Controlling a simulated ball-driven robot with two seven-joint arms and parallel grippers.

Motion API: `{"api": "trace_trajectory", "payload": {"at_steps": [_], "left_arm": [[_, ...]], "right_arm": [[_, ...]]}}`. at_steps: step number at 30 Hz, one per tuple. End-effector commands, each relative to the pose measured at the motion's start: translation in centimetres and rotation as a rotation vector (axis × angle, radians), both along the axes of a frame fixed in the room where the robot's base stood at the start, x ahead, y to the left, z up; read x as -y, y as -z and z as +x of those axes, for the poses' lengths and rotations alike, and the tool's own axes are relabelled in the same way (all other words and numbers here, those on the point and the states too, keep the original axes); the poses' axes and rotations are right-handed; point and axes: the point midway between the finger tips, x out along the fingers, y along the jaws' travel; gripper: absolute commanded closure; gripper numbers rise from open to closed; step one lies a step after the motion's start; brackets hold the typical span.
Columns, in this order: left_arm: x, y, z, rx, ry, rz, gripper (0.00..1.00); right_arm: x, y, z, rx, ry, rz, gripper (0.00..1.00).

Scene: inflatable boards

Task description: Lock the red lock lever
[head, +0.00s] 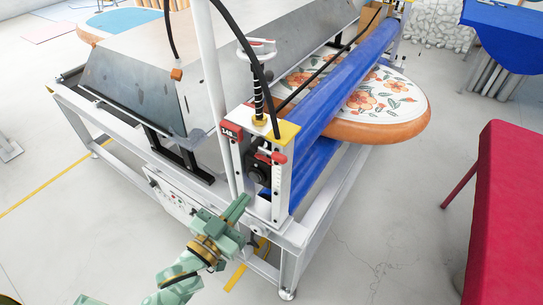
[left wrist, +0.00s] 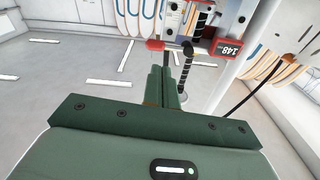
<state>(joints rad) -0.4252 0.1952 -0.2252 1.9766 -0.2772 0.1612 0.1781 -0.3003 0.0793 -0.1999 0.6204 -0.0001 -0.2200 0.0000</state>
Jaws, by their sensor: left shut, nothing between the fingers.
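The red lock lever (head: 278,158) is on the end frame of the roller machine, by a black round part (head: 259,170). In the left wrist view a red lever end (left wrist: 155,45) shows just beyond the fingertips. My left gripper (head: 243,199) is below the lever in the head view, with its fingers pointing up and right towards the end frame. Its fingers (left wrist: 161,70) are together and empty. I see a gap to the lever in the head view; exact depth is hard to tell. My right gripper is out of view.
Blue rollers (head: 335,80) hold a floral board (head: 385,100) with an orange edge. A red display (head: 231,132) and a white post (head: 212,70) stand beside the lever. The white machine frame (head: 318,222) is below. A red table (head: 505,210) is at right, with clear floor between.

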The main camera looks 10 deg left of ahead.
Motion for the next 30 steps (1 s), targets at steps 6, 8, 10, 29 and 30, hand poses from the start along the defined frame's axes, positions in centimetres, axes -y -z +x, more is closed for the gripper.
{"api": "trace_trajectory", "payload": {"at_steps": [6,8,10,29,30], "left_arm": [[0.7,-5.1,-0.4,0.125,0.036,-0.082,1.00],[0.7,-5.2,-0.4,0.126,0.043,-0.102,1.00],[0.7,-5.2,-0.4,0.124,0.043,-0.105,1.00],[2.8,-6.8,5.2,0.123,0.041,-0.104,1.00],[3.1,-7.0,6.0,0.123,0.041,-0.104,1.00]], "right_arm": [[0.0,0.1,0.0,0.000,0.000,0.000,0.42],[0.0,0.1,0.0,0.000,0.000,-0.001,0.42],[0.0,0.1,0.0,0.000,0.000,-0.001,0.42],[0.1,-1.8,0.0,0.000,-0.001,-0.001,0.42],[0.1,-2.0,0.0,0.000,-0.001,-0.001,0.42]]}}
